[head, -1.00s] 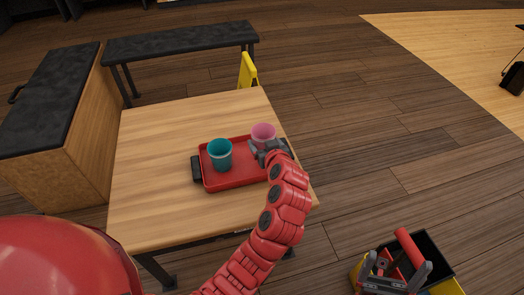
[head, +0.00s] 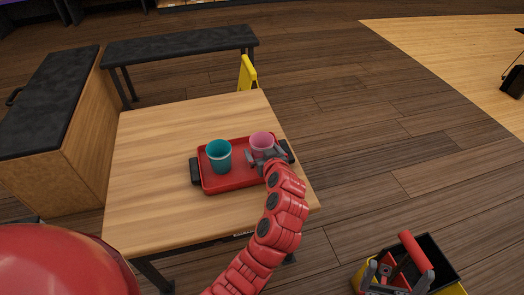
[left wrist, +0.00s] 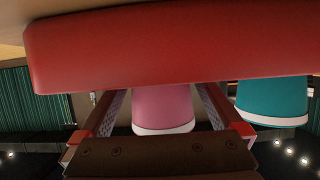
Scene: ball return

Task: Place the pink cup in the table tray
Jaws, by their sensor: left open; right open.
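The pink cup (head: 262,142) stands upright in the right part of the red table tray (head: 230,182). My left gripper (head: 266,156) is open at the cup's near side. In the left wrist view the pink cup (left wrist: 162,107) is between the two spread fingers, with a gap visible on each side. The red tray wall (left wrist: 170,45) hides part of the cup there. My right gripper (head: 396,274) is open and empty at the lower right, away from the table.
A teal cup (head: 218,156) stands in the tray left of the pink cup. The wooden table (head: 150,150) is otherwise clear. A yellow sign (head: 247,73) is behind it. A black and yellow container (head: 440,262) is at the lower right.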

